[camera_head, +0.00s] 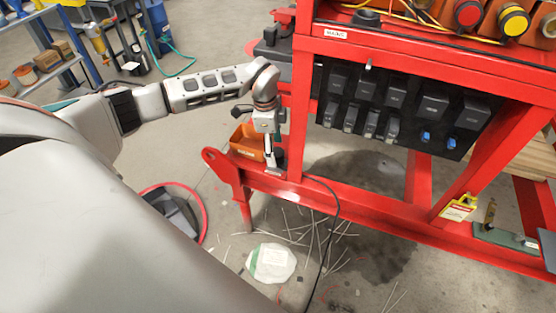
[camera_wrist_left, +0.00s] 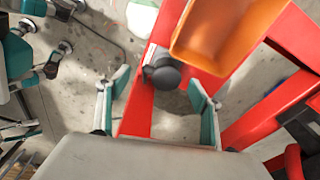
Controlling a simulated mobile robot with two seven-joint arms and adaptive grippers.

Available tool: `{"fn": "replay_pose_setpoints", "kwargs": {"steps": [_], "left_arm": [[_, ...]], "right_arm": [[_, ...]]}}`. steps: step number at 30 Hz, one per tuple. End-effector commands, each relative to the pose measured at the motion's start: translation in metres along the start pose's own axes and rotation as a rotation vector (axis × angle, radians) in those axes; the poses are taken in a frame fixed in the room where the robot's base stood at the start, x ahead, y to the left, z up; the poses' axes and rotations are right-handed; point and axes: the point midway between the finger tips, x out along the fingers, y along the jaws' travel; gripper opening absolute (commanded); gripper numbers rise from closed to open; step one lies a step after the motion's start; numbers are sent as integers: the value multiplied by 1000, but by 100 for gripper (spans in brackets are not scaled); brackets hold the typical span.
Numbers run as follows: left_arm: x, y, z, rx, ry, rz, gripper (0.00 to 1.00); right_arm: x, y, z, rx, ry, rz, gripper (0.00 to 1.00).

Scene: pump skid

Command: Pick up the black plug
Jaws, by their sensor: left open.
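The black plug (camera_wrist_left: 162,72) shows in the wrist view as a dark round piece with a cylindrical end, at the red beam (camera_wrist_left: 137,104) beside an orange bin. In the head view a dark piece (camera_head: 279,158) shows just beside my left gripper, probably the same plug. My left gripper (camera_head: 269,151) points down over the lower red beam, in front of the orange bin. In the wrist view its two teal-padded fingers (camera_wrist_left: 160,92) are spread wide, with the plug between and beyond them. Nothing is held. I cannot tell the exact gap to the plug. My right gripper is not in view.
The orange bin (camera_head: 247,141) stands close to my left gripper. A red upright (camera_head: 299,110) rises just right of it. Black switches (camera_head: 395,98) hang on the skid panel. A black cable (camera_head: 333,225) runs down to the floor, where thin rods lie scattered.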

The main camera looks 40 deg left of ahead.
Motion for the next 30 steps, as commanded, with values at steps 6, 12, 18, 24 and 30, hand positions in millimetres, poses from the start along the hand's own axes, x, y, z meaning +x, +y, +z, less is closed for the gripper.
{"fn": "replay_pose_setpoints", "kwargs": {"steps": [6, 12, 18, 24, 30], "left_arm": [[32, 0, 0, 0, -2, 3, 65], [30, -1, -1, 0, 0, 0, 65], [30, -1, -1, 0, -1, 0, 20], [30, -1, -1, 1, -1, 0, 20], [27, -1, -1, 1, 0, 0, 20]], "right_arm": [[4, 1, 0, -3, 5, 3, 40], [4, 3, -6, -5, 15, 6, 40], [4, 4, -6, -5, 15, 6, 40], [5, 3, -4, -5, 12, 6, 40], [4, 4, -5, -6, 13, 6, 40]]}}
